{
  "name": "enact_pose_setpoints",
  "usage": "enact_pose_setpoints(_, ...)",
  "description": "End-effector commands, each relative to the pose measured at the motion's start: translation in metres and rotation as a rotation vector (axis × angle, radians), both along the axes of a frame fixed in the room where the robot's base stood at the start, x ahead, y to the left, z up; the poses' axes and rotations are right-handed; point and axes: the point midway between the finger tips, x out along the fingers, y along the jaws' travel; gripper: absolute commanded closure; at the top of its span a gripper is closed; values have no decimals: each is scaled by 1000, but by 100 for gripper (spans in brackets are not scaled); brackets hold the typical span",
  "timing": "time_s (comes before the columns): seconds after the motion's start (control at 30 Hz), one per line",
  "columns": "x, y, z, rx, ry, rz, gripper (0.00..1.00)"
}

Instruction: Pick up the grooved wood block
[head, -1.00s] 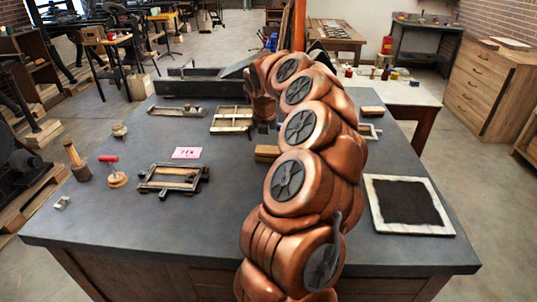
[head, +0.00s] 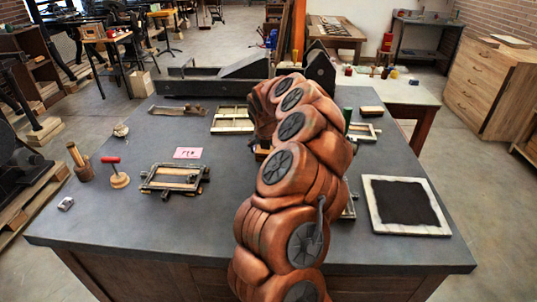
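A small light-brown wood block (head: 262,154) lies on the dark table and shows only in part at the left edge of my arm. It looks like the grooved wood block, but I cannot make out a groove. My copper-coloured arm reaches over the table and bends down just behind it. A dark bit of my gripper (head: 264,143) shows right above the block, close to it or touching it. The fingers are mostly hidden by the arm, so I cannot see whether they are open or shut. Another brown block (head: 372,111) lies at the back right.
The grey table (head: 110,225) also holds a white-framed black panel (head: 405,206), a metal frame (head: 174,178), a pink card (head: 188,153), a red-handled tool (head: 115,172) and a wooden mallet (head: 79,162).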

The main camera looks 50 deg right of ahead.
Motion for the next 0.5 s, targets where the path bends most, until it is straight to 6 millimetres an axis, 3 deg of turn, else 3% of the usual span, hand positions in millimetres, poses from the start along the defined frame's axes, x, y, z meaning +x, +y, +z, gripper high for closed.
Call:
enact_pose_setpoints(0.03,0,0,0,0,0,0,5)
enact_pose_setpoints(0.33,0,0,0,0,1,0,36)
enact_pose_setpoints(0.5,0,0,0,0,1,0,37)
